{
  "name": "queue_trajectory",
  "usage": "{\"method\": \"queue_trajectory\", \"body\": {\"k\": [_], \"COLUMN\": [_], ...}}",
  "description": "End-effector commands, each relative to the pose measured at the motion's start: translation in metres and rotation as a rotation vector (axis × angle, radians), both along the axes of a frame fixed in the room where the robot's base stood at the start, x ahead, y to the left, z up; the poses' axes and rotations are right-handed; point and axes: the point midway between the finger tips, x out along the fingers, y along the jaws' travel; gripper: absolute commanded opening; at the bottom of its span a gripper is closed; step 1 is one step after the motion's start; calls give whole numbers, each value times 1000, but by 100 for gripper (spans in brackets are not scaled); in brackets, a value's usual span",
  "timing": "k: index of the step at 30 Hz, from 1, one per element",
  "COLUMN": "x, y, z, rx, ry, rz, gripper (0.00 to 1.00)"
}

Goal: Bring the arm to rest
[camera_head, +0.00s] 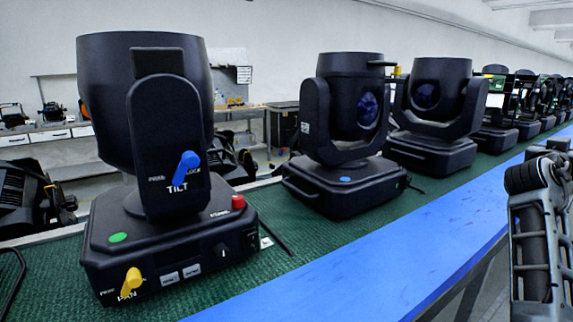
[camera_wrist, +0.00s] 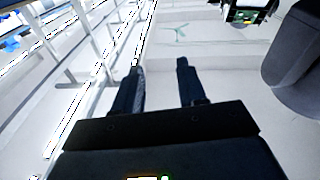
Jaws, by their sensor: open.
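My gripper (camera_wrist: 160,75) shows in the wrist view with its two dark fingers apart and nothing between them. It points over a pale floor (camera_wrist: 200,50), clear of any object. In the head view part of my arm (camera_head: 537,230) is at the right edge, to the right of the blue bench edge; the gripper itself is not seen there. The nearest moving-head light (camera_head: 150,110) stands upright on the green mat at the left, with a blue TILT lever (camera_head: 186,168) and a yellow PAN lever (camera_head: 131,282). My arm is apart from it.
More moving-head lights (camera_head: 350,110) stand in a row along the green mat (camera_head: 300,245) behind a blue bench edge (camera_head: 370,265). In the wrist view white rails (camera_wrist: 60,50) run at the left and a grey rounded bin-like object (camera_wrist: 295,65) stands at the right.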

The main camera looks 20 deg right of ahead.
Motion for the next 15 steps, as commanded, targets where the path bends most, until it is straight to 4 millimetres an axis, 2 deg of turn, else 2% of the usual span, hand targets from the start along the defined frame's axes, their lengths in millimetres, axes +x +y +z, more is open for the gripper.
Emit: {"method": "queue_trajectory", "body": {"k": [1, 5, 9, 15], "x": [-14, -32, -35, -44], "y": [-3, 14, 60, 139], "z": [-25, -86, -146, -214], "rx": [1, -4, -4, 6], "ry": [66, 187, 263, 320], "rz": [3, 66, 191, 382], "gripper": [41, 41, 41, 41]}}
